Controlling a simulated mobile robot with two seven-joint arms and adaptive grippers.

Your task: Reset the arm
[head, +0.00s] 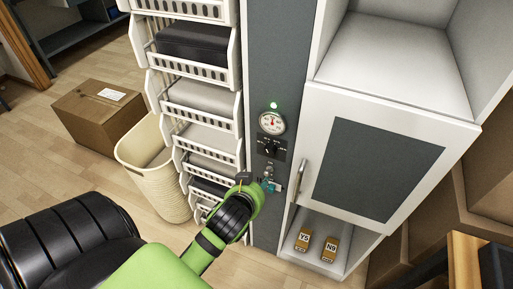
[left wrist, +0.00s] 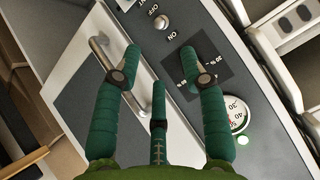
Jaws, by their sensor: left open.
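My left gripper (head: 272,186) reaches in from the lower left in the head view, in front of the grey control panel (head: 272,50). In the left wrist view its teal fingers (left wrist: 160,60) are spread open with nothing between them. The right finger overlaps a black dial plate (left wrist: 208,68) and hides part of it. A toggle switch (left wrist: 161,22) marked OFF and ON lies beyond the fingertips. I cannot tell whether any finger touches the panel. My right gripper is not in view.
A round gauge (head: 272,122) sits under a lit green lamp (head: 273,105). A white cabinet door (head: 385,150) with a metal handle (head: 299,180) is close on the right. White drawer racks (head: 200,95), a cream bin (head: 150,175) and a cardboard box (head: 95,120) stand left.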

